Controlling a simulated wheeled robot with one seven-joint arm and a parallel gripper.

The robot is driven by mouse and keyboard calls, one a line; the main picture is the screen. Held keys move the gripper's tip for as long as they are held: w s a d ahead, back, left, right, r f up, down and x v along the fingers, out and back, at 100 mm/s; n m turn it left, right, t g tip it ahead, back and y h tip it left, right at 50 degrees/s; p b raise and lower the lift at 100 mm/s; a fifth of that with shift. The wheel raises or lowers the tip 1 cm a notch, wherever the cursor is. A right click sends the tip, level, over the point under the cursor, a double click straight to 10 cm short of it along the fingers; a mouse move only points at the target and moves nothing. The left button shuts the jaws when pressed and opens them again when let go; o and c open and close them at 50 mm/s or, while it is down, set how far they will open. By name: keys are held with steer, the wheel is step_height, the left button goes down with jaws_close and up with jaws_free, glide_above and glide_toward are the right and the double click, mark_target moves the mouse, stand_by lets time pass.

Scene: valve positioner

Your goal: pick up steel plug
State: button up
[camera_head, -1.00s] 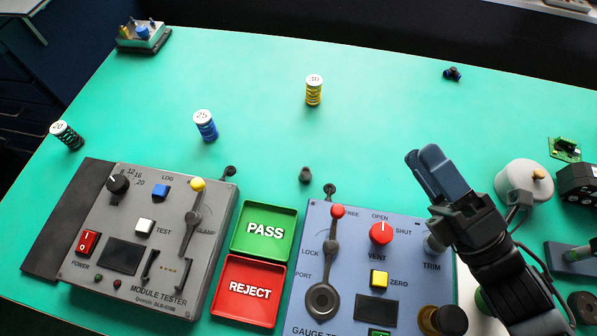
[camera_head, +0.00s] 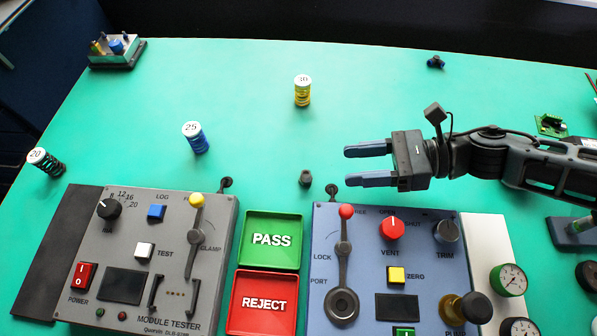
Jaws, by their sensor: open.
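The steel plug (camera_head: 305,178) appears to be the small dark grey piece on the green table, just above the gap between the green tray and the blue tester. My gripper (camera_head: 347,166) comes in from the right, with its two blue-grey fingers pointing left. It is open and empty. Its fingertips are a little to the right of the plug and apart from it. The gripper seems to be above the table; its exact height is hard to tell.
Below are the grey module tester (camera_head: 170,290), the green PASS tray (camera_head: 272,214), the red REJECT tray (camera_head: 240,310) and the blue gauge tester (camera_head: 330,215). Numbered springs, blue (camera_head: 195,140), yellow (camera_head: 302,93) and dark (camera_head: 47,163), stand behind. The table's upper middle is mostly clear.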

mark_target(313, 180)
steer(key=shift+w+a+f+n+g+h, duration=0.15)
steer(key=shift+w+f+n+g+h, duration=0.1)
steer(key=shift+n+g+h, duration=0.25)
steer(key=shift+w+a+f+n+g+h, duration=0.1)
steer(key=shift+w+a+n+g+h, duration=0.15)
steer(key=shift+n, duration=0.35)
steer(key=shift+a+f+n, duration=0.1)
steer(key=shift+n, duration=0.2)
steer(key=shift+h, duration=0.25)
steer(key=p+x, duration=0.1)
steer(key=x, duration=0.5)
steer(key=shift+s+a+p, duration=0.25)
steer(key=shift+a+p, duration=0.1)
steer(key=shift+a+f, duration=0.15)
steer(key=shift+a, duration=0.25)
jaws_close()
